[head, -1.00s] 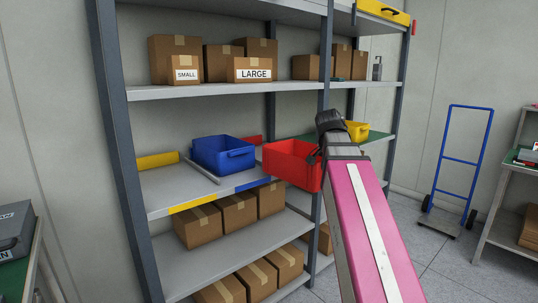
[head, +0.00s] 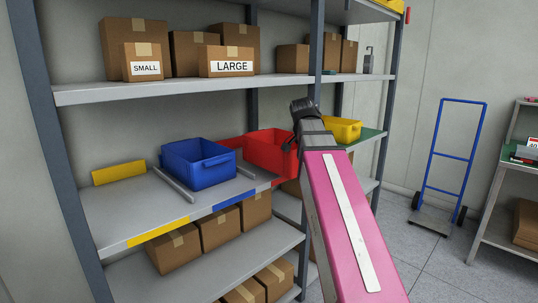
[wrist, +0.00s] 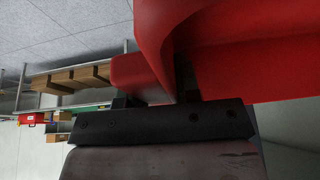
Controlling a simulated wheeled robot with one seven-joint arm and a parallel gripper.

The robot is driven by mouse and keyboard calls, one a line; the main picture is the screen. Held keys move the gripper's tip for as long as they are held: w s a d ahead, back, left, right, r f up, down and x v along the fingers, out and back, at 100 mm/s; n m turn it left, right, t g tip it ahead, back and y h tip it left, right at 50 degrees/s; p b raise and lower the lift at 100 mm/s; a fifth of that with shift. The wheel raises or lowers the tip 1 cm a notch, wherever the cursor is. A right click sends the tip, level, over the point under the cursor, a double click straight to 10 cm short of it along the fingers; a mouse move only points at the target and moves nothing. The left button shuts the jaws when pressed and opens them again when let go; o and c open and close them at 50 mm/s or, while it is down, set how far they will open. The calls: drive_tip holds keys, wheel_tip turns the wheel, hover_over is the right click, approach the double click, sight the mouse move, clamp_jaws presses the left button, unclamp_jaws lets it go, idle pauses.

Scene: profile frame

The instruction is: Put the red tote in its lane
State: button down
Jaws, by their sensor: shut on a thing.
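The red tote (head: 268,152) is at the right end of the middle shelf, beside the blue tote (head: 200,163). It is above the shelf's red-marked lane, with a red backing strip (head: 232,143) behind and a red edge strip (head: 276,182) in front. I cannot tell whether its base touches the shelf. My gripper (head: 291,145) is at the tote's right side, mostly hidden by my wrist. In the wrist view, my gripper (wrist: 155,98) is shut on the red tote's rim (wrist: 145,72).
Metal dividers (head: 174,184) flank the blue tote. The yellow-marked lane (head: 120,212) at left is empty. A rack post (head: 316,60) stands close to my wrist. A yellow tote (head: 342,130) sits on the green shelf to the right. Cardboard boxes (head: 226,62) fill the shelf above.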

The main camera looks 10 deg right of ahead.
drive_tip(key=w+a, duration=0.3)
drive_tip(key=w, duration=0.1)
drive_tip(key=w+a, duration=0.3)
drive_tip(key=w, duration=0.1)
drive_tip(key=w+a, duration=0.3)
drive_tip(key=w, duration=0.1)
drive_tip(key=shift+w+a, duration=0.1)
drive_tip(key=shift+w, duration=0.3)
drive_tip(key=shift+f, duration=1.85)
drive_tip(key=c, duration=0.8)
unclamp_jaws()
